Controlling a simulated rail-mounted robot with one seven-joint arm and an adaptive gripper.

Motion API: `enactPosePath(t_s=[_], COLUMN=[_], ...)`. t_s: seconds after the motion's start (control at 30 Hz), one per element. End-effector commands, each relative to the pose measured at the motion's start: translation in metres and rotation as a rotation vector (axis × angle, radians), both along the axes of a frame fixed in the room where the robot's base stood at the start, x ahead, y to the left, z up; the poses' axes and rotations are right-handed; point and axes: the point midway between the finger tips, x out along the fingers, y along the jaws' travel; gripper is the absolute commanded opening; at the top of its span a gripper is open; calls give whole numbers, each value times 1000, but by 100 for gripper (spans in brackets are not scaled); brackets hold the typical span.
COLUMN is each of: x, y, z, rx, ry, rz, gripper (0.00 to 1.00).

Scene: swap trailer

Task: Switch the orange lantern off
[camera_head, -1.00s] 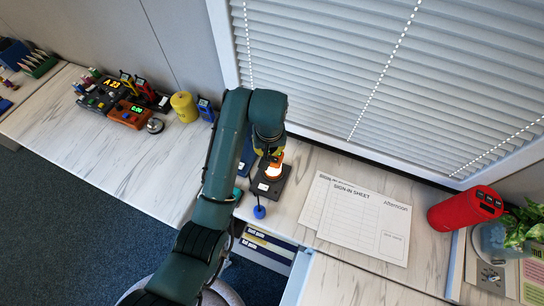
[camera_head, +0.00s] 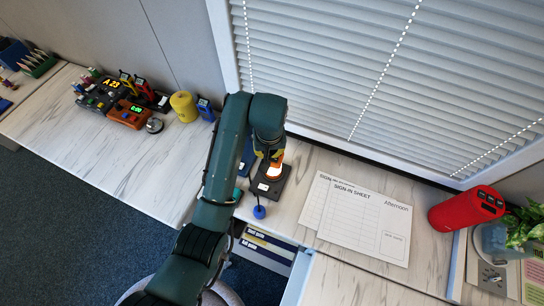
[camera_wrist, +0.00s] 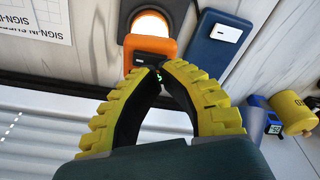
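The orange lantern (camera_head: 275,171) glows on a dark base on the desk below my arm. Nothing is held. In the head view my gripper (camera_head: 268,153) is partly hidden by my arm, right above the lantern.
A blue unit (camera_wrist: 219,42) with a white switch stands beside the lantern. A yellow cylinder (camera_wrist: 293,112) is farther right. Window blinds (camera_head: 400,80) rise behind.

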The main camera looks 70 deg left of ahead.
Motion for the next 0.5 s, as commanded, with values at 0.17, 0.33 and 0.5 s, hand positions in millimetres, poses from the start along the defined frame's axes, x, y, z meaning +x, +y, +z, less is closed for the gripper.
enactPosePath(t_s=[0.17, 0.33, 0.5], x=[0, 0, 0], y=[0, 0, 0], z=[-3, -6, -9], rx=[-1, -1, -2], ry=[0, 0, 1], rz=[0, 0, 0], gripper=[0, 0, 0])
